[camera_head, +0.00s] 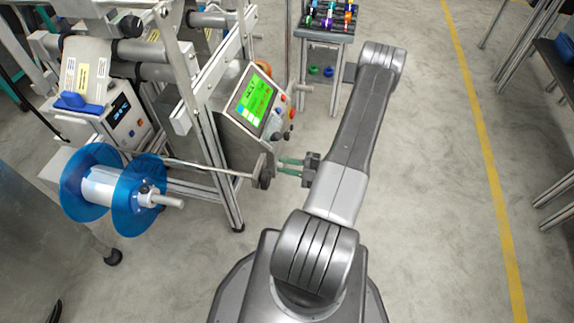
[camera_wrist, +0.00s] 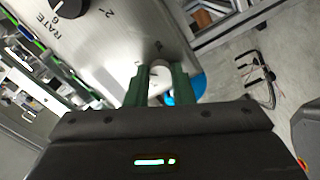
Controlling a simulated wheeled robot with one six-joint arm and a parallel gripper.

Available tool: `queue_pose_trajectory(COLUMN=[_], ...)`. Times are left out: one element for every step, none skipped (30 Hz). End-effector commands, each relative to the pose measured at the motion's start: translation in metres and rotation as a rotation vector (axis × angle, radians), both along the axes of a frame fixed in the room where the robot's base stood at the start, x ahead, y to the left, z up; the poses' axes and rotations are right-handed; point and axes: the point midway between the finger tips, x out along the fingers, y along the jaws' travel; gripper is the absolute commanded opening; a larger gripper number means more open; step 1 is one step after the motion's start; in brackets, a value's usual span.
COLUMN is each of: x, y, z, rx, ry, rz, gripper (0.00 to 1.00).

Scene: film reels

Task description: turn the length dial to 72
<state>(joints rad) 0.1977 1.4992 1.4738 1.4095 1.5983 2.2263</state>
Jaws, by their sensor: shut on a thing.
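My gripper (camera_head: 282,166) has two green fingers that point left, towards the lower side of the machine. In the wrist view the fingers (camera_wrist: 159,82) are shut on a pale round knob-like piece, likely the length dial (camera_wrist: 158,74), at the edge of a silver panel (camera_wrist: 125,45). The fingers hide much of it, and I cannot read its setting. A black dial (camera_wrist: 68,7) marked RATE shows at the top left of the wrist view. In the head view the green display (camera_head: 255,100) is lit, but its text is too small to read.
A blue-flanged reel (camera_head: 137,195) sits on the left, with a metal rod (camera_head: 205,168) running from near it towards my gripper. A rack of coloured items (camera_head: 328,18) stands at the back. The floor right of my arm is clear up to a yellow line (camera_head: 485,150).

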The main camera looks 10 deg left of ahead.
Motion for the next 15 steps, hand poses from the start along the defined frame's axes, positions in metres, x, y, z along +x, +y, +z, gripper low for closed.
queue_pose_trajectory(x=[-0.0003,-0.0003,-0.0002,-0.0002,-0.0002,-0.0002,-0.0002,-0.0002,-0.0002,-0.0002,-0.0002,-0.0003,-0.0003,-0.0003,-0.0002], y=[-0.0004,-0.0004,-0.0004,-0.0004,-0.0004,-0.0004,-0.0004,-0.0004,-0.0004,-0.0004,-0.0004,-0.0004,-0.0004,-0.0004,-0.0004], z=[-0.0009,-0.0009,-0.001,-0.001,-0.001,-0.001,-0.001,-0.001,-0.001,-0.001,-0.001,-0.0011,-0.0011,-0.0011,-0.001], rx=[-0.002,-0.002,-0.002,-0.002,-0.002,-0.002,-0.002,-0.002,-0.002,-0.002,-0.002,-0.002,-0.002,-0.002,-0.002], ry=[0.007,0.01,0.013,0.014,0.015,0.015,0.016,0.016,0.015,0.015,0.015,0.015,0.015,0.015,0.015], rz=[0.0,0.0,0.0,0.0,0.0,0.0,0.0,0.0,0.0,0.0,0.0,0.0,0.0,0.0,0.0], gripper=[0.0,0.0,0.0,0.0,0.0,0.0,0.0,0.0,0.0,0.0,0.0,0.0,0.0,0.0,0.25])
